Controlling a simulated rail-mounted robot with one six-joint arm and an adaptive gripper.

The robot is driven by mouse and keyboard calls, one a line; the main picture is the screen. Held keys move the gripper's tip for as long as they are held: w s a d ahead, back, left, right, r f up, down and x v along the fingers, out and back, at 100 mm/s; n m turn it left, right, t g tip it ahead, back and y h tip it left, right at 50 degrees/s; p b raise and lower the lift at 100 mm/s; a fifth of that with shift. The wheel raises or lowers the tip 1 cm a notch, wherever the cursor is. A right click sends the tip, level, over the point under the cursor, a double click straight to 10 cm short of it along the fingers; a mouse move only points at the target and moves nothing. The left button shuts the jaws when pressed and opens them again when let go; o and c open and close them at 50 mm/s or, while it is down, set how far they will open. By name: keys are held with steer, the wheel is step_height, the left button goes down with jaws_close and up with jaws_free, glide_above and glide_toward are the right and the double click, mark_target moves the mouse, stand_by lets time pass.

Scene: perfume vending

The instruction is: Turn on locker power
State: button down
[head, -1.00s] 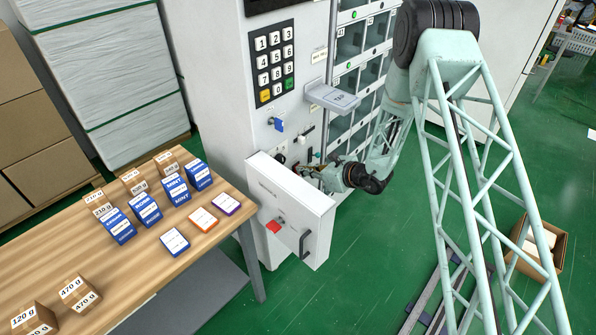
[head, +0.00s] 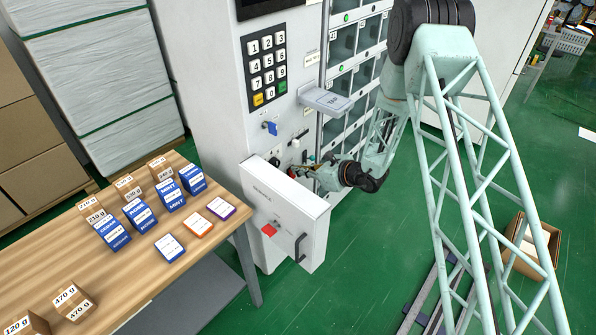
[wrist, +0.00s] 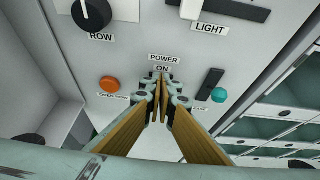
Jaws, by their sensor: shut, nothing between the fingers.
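The locker machine (head: 215,95) has a control panel with a "POWER" label and an "ON" label, both readable in the wrist view (wrist: 163,59). My gripper (wrist: 160,82) is shut and empty, its fingertips directly below the "ON" label, at or very near the panel. The power switch itself is hidden behind the fingers, so I cannot tell its position or whether the fingers touch it. In the head view my gripper (head: 308,172) reaches into the space behind the opened white panel door (head: 284,212).
A ledge (head: 326,101) juts out above my wrist. A wooden table (head: 150,285) with boxes stands left.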

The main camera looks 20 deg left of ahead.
steer(key=r+v, duration=0.1)
steer(key=v, duration=1.2)
steer(key=shift+r+p, duration=0.2)
steer(key=shift+p, duration=0.15)
steer(key=shift+a, duration=0.1)
stand_by(0.4)
